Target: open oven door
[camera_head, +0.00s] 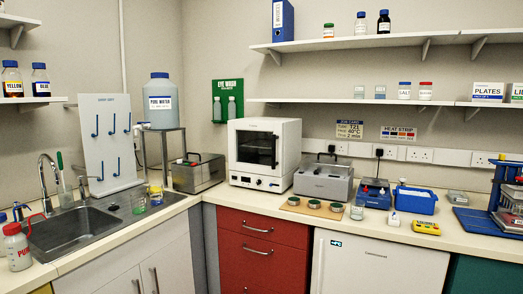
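The oven (264,153) is a white box on the counter near the back corner. Its door (257,149) has a dark window and looks closed. A control strip with a display and a blue knob runs below the door. Neither of my grippers shows in the head view.
A steel water bath (198,172) stands left of the oven and a grey lidded unit (323,179) stands right of it. Small dishes on a wooden board (312,208) lie at the front right. The sink (75,232) is at the left. A narrow counter strip before the oven is clear.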

